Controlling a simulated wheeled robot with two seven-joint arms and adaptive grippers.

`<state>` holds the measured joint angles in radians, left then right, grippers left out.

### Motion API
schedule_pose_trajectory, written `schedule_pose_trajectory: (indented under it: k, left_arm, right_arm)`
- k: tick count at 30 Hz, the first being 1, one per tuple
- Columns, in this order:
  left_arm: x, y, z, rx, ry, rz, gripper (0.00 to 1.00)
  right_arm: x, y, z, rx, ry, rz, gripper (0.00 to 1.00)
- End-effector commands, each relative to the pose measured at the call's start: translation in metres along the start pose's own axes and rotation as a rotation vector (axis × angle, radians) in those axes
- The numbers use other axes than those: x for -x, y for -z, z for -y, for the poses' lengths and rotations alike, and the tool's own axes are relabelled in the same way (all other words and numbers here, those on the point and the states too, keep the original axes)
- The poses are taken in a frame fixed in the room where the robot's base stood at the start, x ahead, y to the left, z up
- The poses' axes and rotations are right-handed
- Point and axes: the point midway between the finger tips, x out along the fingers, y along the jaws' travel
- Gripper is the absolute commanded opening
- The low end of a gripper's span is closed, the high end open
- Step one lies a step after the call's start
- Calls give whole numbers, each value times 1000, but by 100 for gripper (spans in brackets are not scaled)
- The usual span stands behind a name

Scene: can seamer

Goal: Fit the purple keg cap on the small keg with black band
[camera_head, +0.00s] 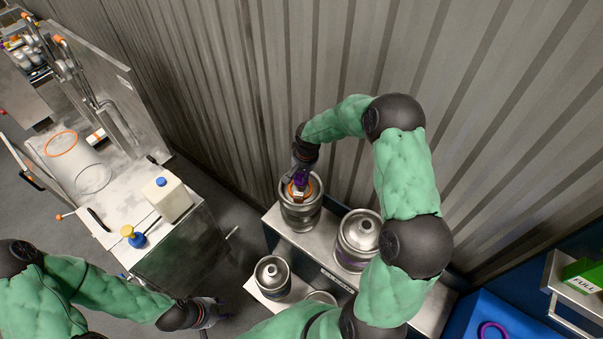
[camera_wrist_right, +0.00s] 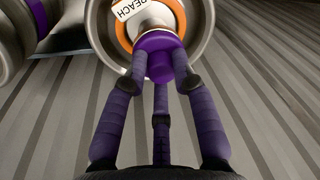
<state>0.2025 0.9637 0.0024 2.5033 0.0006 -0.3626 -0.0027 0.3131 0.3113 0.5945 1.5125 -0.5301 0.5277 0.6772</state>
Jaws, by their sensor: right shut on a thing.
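My right gripper (camera_head: 301,181) is over a steel keg (camera_head: 301,216) at the back left of the metal stand. In the right wrist view its purple fingers (camera_wrist_right: 160,62) are shut on a purple cap (camera_wrist_right: 155,42) at the keg's neck. I cannot tell if the cap is seated. An orange ring and a white label (camera_wrist_right: 135,7) reading "PEACH" surround the neck. A small keg (camera_head: 272,277) stands on the lower step, its band hard to make out. My left gripper (camera_head: 213,312) is at the lower left, away from the kegs, its fingers too small to judge.
A larger keg (camera_head: 357,243) stands to the right on the stand (camera_head: 320,248). Another keg (camera_head: 321,297) is partly hidden by my right arm. A corrugated wall rises close behind. A purple ring (camera_head: 492,330) lies at lower right.

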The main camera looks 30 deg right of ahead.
Motion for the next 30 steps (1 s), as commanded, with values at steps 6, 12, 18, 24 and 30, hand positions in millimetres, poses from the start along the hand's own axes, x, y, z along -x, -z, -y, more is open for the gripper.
schedule_pose_trajectory:
  k: [6,12,18,24,30]
  left_arm:
    - [-4,0,1,0,0,0,40]
    - [-3,0,1,0,0,0,40]
    - [-3,0,1,0,0,0,40]
    - [-1,0,0,0,0,0,40]
    - [-4,0,1,0,0,0,40]
  right_arm:
    - [-3,-1,0,0,0,1,33]
    - [-2,-1,0,0,0,1,52]
    - [-2,-1,0,0,0,1,52]
    - [11,1,0,-1,0,-3,52]
    - [49,1,0,-1,1,-4,52]
